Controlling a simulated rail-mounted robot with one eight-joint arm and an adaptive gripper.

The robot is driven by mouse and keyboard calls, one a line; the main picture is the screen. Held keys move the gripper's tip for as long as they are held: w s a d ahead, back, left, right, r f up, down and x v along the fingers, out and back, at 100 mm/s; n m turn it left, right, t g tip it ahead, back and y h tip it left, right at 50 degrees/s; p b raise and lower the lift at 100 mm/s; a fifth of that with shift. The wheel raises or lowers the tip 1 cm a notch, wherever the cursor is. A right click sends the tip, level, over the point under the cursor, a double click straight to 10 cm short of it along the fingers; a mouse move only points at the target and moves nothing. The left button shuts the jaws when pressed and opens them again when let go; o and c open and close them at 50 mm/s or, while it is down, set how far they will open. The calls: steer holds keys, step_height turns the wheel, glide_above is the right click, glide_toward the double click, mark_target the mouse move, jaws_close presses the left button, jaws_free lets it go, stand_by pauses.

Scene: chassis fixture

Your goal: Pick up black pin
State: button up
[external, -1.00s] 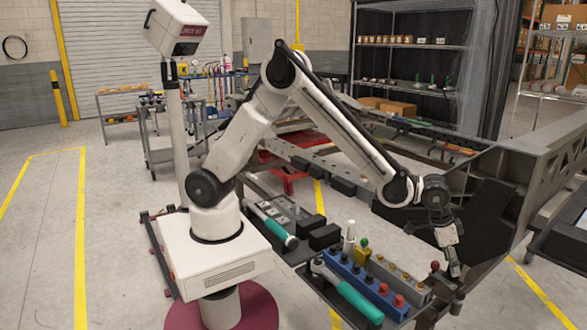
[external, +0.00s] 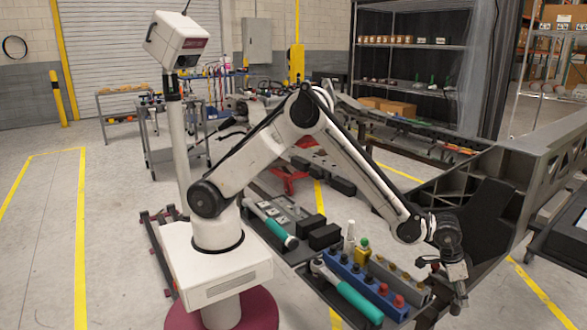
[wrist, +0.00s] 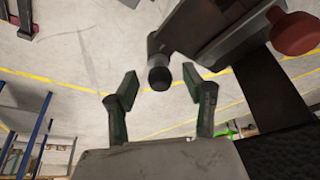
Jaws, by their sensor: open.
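The black pin (wrist: 159,76) shows in the wrist view as a short dark cylinder with a rounded end. It lies ahead of and between the two fingertips of my gripper (wrist: 158,84), with clear gaps on both sides. The fingers are spread and hold nothing. In the external view my gripper (external: 459,288) is low at the right end of the parts tray, pointing down. I cannot make out the black pin there; my gripper may hide it.
A red knob (wrist: 295,33) is at the upper right of the wrist view. In the external view a blue block (external: 365,284) with several knobs and a green-handled tool (external: 355,300) lie left of my gripper. The grey chassis frame (external: 545,165) rises close on the right.

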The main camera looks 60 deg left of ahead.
steer(key=shift+w+d+f, duration=0.1)
steer(key=shift+w+f, duration=0.05)
steer(key=shift+f, duration=0.25)
jaws_close()
steer(key=shift+r, duration=0.15)
